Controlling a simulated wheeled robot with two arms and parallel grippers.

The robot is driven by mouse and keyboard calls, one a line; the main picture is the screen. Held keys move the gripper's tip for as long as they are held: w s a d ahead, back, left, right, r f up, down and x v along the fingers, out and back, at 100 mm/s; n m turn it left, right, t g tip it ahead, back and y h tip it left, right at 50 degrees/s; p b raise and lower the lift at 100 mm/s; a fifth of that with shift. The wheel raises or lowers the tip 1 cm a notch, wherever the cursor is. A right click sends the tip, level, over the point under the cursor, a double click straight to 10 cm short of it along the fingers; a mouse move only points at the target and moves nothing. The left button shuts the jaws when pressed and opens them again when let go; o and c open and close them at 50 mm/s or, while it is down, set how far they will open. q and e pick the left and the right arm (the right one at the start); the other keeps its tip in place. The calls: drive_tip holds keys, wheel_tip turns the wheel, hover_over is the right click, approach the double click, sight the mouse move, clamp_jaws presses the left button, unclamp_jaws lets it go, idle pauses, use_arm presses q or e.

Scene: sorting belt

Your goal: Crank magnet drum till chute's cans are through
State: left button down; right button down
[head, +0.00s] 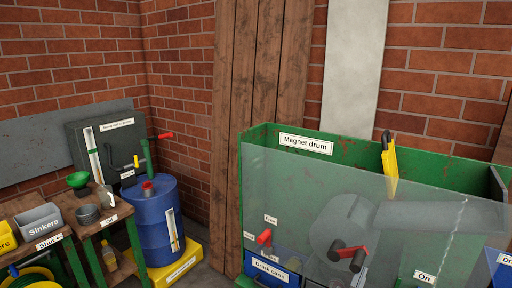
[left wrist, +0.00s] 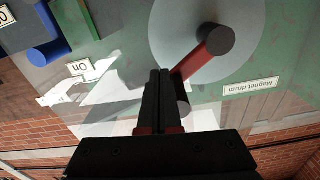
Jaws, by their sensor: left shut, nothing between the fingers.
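The magnet drum machine (head: 340,150) is a green-walled box with a clear front panel in the head view. Its grey drum (head: 350,215) shows through the panel. A red crank arm (head: 358,258) with black cylindrical ends is at the front; in the left wrist view the red crank (left wrist: 200,58) lies in front of a pale disc. My left gripper (left wrist: 158,72) is shut and empty, its dark fingertips beside the crank arm; I cannot tell whether they touch. I cannot make it out clearly in the head view. My right gripper is not in view. I cannot make out cans in the chute.
A blue bin labelled "Drink cans" (head: 268,272) stands below the panel. A red knob (head: 265,238) is above it. A blue barrel (head: 152,215) and workbench (head: 95,222) stand at left.

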use_arm(q)
drive_tip(key=s+a+f+p, duration=0.1)
drive_tip(key=s+a+f, duration=0.1)
drive_tip(key=s+a, duration=0.3)
drive_tip(key=shift+s+f, duration=0.3)
drive_tip(key=shift+s, duration=0.9)
drive_tip(key=shift+a, duration=0.1)
